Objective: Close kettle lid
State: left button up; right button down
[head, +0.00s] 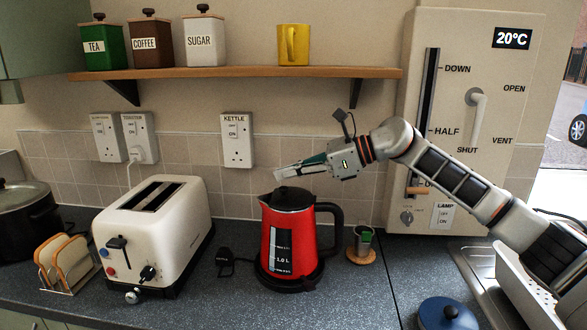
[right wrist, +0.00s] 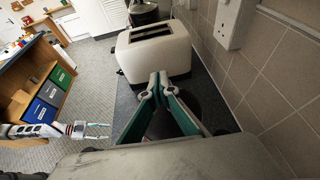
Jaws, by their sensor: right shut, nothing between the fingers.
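A red kettle (head: 278,240) with a black handle and a water-level window stands on the counter in the middle of the head view. Its black lid (head: 293,198) lies over the top and looks down; I cannot tell whether it is fully seated. My right gripper (head: 279,174) is shut and empty, just above the kettle's top. In the right wrist view its fingertips (right wrist: 160,76) meet, and the fingers hide much of the dark shape below. My left gripper (right wrist: 107,130) shows at the left of the right wrist view, open and empty, away from the kettle.
A white toaster (head: 150,230) stands left of the kettle, with a toast rack (head: 68,262) beside it. A small cup (head: 363,240) on a cork mat stands to the right. A blue-lidded pot (head: 447,314) is at the front right. A shelf (head: 240,73) runs above.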

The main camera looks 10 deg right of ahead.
jog(key=shift+w+a+f, duration=0.1)
jog(key=shift+a+f, duration=0.2)
jog(key=shift+f, duration=0.15)
jog(key=shift+a+f, duration=0.1)
dwell(0.4)
